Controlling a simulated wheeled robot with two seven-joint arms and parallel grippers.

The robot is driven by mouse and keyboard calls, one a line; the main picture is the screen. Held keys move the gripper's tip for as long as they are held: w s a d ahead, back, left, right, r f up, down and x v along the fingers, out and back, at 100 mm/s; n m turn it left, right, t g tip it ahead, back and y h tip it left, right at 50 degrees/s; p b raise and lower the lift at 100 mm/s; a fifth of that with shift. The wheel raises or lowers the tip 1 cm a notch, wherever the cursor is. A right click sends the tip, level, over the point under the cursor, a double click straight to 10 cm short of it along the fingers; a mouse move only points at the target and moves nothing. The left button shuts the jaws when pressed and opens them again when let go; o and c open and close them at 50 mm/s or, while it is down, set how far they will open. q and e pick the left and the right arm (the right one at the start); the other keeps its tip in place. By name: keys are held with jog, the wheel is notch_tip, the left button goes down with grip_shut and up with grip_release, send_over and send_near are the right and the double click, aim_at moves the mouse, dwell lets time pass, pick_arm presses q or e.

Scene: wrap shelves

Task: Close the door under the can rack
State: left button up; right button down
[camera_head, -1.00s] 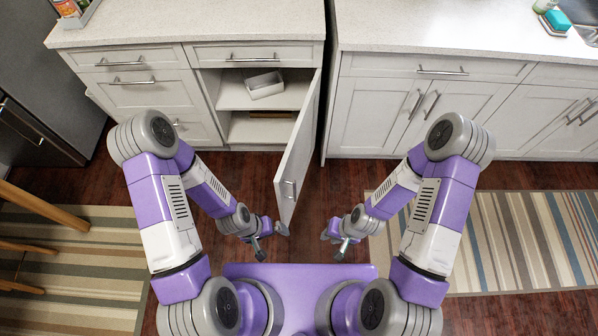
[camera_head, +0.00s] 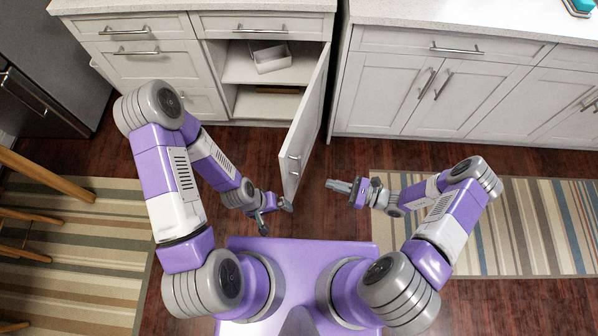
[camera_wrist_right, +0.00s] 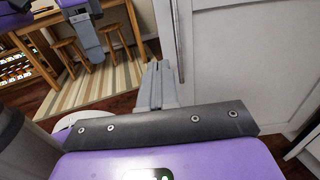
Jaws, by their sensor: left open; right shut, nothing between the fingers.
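The white cabinet door (camera_head: 307,120) stands open, swung out toward me from the right side of the cabinet under the left counter. Its metal handle (camera_head: 292,158) is near its free edge. In the right wrist view the door panel (camera_wrist_right: 235,60) fills the right side, with the handle (camera_wrist_right: 178,40) near its left edge. My right gripper (camera_head: 338,185) is shut and empty, to the right of the door, pointing left. Its closed fingers (camera_wrist_right: 157,85) show below the handle in the wrist view. My left gripper (camera_head: 275,215) is open, left of the door's near end. The can rack is not in view now.
The open cabinet (camera_head: 268,92) has shelves with a white box (camera_head: 270,57) on the upper one. Drawers (camera_head: 135,45) lie to its left. Closed cabinets (camera_head: 430,85) stand to the right past a gap. A striped rug (camera_head: 530,220) and bare floor lie at the right.

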aim_at(286, 169)
jog(key=b+x, duration=0.2)
jog(key=x, duration=1.2)
